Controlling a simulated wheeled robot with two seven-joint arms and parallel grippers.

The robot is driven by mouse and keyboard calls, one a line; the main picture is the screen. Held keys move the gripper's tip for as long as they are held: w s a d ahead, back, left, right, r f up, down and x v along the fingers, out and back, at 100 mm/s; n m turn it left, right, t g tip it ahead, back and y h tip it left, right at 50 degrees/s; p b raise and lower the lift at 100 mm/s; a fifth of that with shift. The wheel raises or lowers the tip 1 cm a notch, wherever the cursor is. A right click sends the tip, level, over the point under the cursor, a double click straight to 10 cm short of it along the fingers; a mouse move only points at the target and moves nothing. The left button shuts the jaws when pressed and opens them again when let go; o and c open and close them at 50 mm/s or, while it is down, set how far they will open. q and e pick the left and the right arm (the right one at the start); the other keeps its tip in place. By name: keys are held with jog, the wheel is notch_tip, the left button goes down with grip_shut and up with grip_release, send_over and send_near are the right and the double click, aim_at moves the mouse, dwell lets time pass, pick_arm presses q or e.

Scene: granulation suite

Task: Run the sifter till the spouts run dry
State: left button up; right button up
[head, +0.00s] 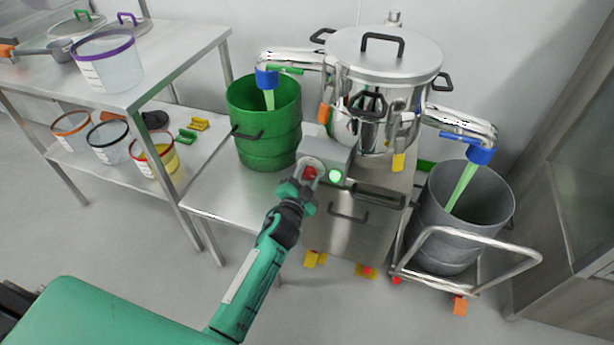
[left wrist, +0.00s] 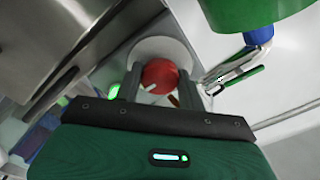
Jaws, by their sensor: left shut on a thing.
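The steel sifter (head: 385,60) stands at the back with its lid on. From its left spout (head: 268,78) green material runs into a green drum (head: 265,150). From its right spout (head: 480,154) green material runs into a grey drum (head: 435,225). The control box (head: 340,155) in front of the sifter has a red knob (head: 309,173) and a lit green lamp (head: 335,176). My left gripper (head: 302,185) is at the red knob; in the left wrist view its fingers are closed around the knob (left wrist: 160,76). My right gripper is not in view.
A steel shelf table (head: 150,75) at left holds clear tubs, lids and a scoop. The grey drum stands on a wheeled trolley with a rail (head: 470,236). A glass-fronted cabinet (head: 580,190) is at right. The floor at front is clear.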

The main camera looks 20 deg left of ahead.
pick_arm(q)
jog(key=o, duration=1)
jog(key=shift+c, duration=0.2)
jog(key=s, duration=1.4)
jog(key=shift+a, duration=0.25)
